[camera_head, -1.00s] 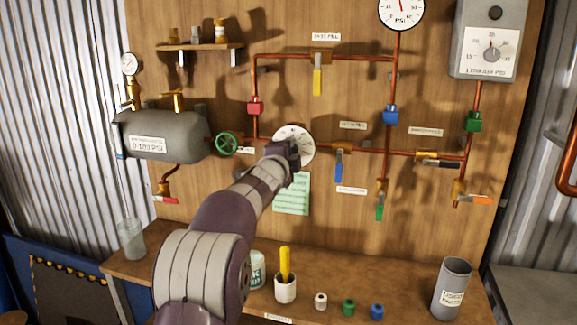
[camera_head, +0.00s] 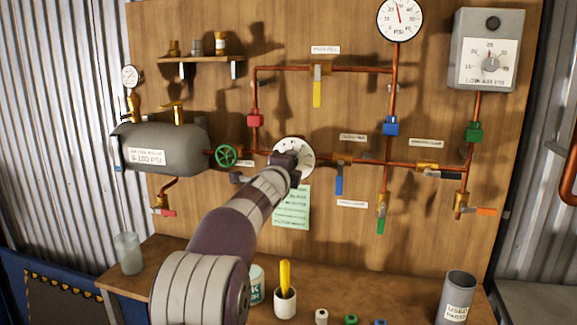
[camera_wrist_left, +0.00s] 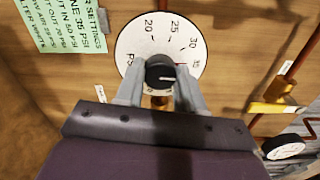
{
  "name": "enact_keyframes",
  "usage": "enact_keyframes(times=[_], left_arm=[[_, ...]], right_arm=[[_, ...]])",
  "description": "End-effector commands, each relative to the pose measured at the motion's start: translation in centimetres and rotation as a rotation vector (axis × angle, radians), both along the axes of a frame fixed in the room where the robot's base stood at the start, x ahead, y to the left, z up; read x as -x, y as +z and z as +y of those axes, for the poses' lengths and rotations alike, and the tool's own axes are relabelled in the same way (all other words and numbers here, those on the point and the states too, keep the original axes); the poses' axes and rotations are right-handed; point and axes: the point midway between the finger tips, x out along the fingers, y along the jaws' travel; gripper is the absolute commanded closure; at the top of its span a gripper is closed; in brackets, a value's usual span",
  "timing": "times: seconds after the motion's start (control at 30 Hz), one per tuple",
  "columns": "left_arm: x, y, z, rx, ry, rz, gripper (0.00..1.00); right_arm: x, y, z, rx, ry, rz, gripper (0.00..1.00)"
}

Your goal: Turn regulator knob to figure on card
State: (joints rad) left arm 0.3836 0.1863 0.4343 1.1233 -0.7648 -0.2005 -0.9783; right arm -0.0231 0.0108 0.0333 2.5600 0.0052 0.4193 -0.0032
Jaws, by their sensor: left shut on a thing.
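The regulator dial (camera_head: 305,146) is a white disc on the copper pipe line. In the left wrist view the dial (camera_wrist_left: 133,40) shows the figures 20, 25, 30 and a partly hidden one at lower right. Its black knob (camera_wrist_left: 160,70) has a white pointer mark directed to the right, below the 30. My left gripper (camera_head: 288,160) is shut on the knob, with one grey finger on each side in the wrist view (camera_wrist_left: 158,90). The green card (camera_head: 291,208) hangs just below the dial. In the wrist view the card (camera_wrist_left: 62,22) reads "35 PSI" on one line, partly cropped. My right gripper is not in view.
Yellow (camera_head: 317,90) and blue (camera_head: 339,180) valve handles sit close to the dial's right. A green handwheel (camera_head: 227,156) and grey tank (camera_head: 160,148) are to its left. A pressure gauge (camera_head: 400,18) is above. A cup with a yellow stick (camera_head: 285,300) stands on the bench below.

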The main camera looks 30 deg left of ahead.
Motion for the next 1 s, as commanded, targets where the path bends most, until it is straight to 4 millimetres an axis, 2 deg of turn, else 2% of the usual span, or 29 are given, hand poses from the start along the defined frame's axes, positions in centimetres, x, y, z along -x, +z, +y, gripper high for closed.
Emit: enact_keyframes(times=[0.03,0.07,0.13,0.43,0.53,0.7,0.9,1.0], left_arm=[[0.0,-0.2,0.0,0.001,-0.001,0.004,0.93],[0.0,-0.2,0.0,0.001,-0.001,0.004,0.59],[0.0,-0.2,0.0,0.002,-0.001,0.004,0.37],[0.1,-0.1,-0.1,0.001,-0.001,0.001,0.37],[1.0,-0.2,-0.3,0.001,0.0,0.0,0.37],[4.9,-0.2,-1.3,0.0,0.0,-0.002,0.37],[9.8,0.1,-2.5,0.0,0.0,0.0,0.37],[11.3,0.2,-2.9,0.001,-0.001,0.001,0.37]], right_arm=[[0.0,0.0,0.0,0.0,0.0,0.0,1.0],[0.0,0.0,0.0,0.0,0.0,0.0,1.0],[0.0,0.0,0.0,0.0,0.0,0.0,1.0],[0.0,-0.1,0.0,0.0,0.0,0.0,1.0],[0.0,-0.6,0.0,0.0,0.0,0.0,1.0],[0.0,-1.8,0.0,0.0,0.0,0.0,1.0],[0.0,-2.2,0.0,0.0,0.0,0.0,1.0],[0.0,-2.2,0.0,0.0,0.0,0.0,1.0]])
